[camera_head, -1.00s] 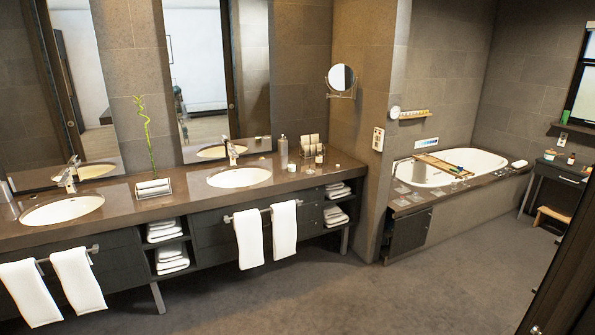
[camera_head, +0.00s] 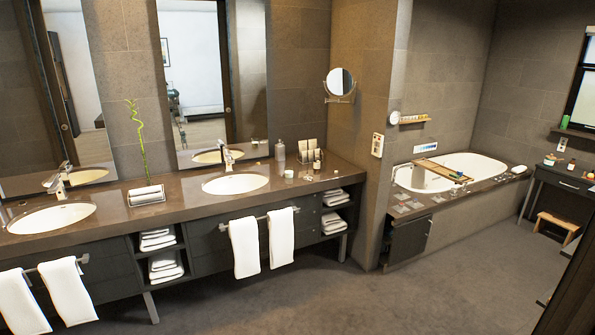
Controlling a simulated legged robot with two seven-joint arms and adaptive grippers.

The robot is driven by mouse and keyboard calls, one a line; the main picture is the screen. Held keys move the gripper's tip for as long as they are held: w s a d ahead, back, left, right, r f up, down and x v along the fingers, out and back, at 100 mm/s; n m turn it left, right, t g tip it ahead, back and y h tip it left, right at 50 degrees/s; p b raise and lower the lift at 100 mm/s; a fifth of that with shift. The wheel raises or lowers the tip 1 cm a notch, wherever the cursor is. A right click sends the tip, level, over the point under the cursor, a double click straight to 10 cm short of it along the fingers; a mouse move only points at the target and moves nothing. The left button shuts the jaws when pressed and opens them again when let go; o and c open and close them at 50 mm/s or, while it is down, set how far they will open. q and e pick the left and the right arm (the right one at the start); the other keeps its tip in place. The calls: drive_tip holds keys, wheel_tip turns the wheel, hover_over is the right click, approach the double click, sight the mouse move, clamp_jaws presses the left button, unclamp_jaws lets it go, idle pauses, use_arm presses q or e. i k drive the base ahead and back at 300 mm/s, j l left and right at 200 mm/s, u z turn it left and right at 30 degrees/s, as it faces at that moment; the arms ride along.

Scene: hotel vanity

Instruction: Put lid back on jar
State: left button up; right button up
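No jar or lid can be told for certain from this distance. Small containers stand on the vanity counter (camera_head: 190,203) near the right sink, among them a grey bottle (camera_head: 280,150) and a small dark bottle (camera_head: 317,159). A few tiny pale items lie on the counter beside them, too small to identify. More small containers, one orange-topped (camera_head: 550,159), stand on the dark side table (camera_head: 566,183) at the far right. Neither of my grippers shows in the view.
Two sinks, left (camera_head: 52,217) and right (camera_head: 235,184), are set in the counter. White towels (camera_head: 244,247) hang along its front. A bathtub (camera_head: 485,165) with a wooden tray (camera_head: 443,170) is at the back right. A wooden stool (camera_head: 557,222) stands under the side table. The floor (camera_head: 340,295) is clear.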

sight(289, 170)
drive_tip(key=i+l+z, duration=0.2)
drive_tip(key=i, duration=2.05)
drive_tip(key=i+l+u, duration=0.2)
drive_tip(key=i+u, duration=0.3)
drive_tip(key=i, duration=0.2)
drive_tip(key=i+l+u, duration=0.45)
drive_tip(key=i, duration=0.25)
drive_tip(key=i+l+u, duration=0.5)
drive_tip(key=l, duration=0.25)
drive_tip(key=i+j, duration=0.05)
drive_tip(key=i, duration=0.05)
